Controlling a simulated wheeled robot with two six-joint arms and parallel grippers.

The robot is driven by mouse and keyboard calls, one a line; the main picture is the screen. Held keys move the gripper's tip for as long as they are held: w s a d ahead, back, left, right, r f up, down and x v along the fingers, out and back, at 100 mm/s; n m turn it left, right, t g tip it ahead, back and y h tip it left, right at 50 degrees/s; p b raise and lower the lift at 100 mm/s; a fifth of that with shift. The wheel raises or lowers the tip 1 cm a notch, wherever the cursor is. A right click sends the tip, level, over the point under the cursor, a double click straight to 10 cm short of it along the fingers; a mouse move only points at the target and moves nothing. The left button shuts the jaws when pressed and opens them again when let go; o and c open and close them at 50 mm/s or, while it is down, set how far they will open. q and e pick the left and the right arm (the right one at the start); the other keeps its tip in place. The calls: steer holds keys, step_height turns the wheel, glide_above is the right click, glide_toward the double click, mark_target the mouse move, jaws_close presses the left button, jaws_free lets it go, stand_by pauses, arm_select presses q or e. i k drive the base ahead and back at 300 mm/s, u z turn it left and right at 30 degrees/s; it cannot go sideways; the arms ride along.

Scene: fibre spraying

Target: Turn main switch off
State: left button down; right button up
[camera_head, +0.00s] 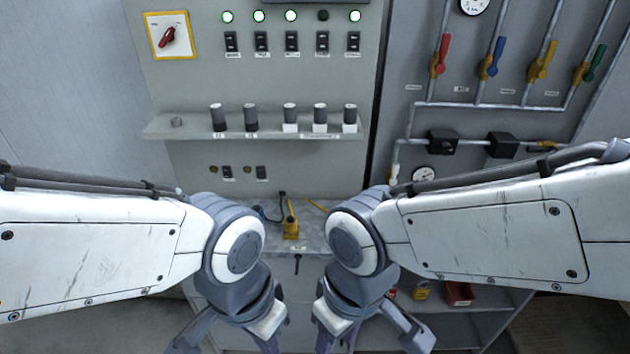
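The main switch (168,37) is a red rotary knob on a white plate with a yellow border, high on the left of the grey panel. Its handle is tilted, with the upper end to the right; its small labels are too blurred to read. My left gripper (231,340) is low in the picture, far below the switch, with its fingers spread and nothing seen between them. My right gripper (367,340) is beside it to the right, also with spread fingers and empty. The fingertips of both are partly cut off by the bottom edge.
Several green lamps (291,16) are lit above a row of black rocker switches (291,42); one lamp is dark. A narrow shelf (190,127) with dark cylinders juts out below. Coloured valve handles (490,62) and pipes are at right. A yellow tool (291,222) stands on the lower ledge.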

mark_target(168, 37)
steer(key=z, duration=0.05)
steer(key=k, duration=1.1)
steer(key=u, duration=1.4)
steer(key=i, duration=1.95)
steer(key=z, duration=0.9)
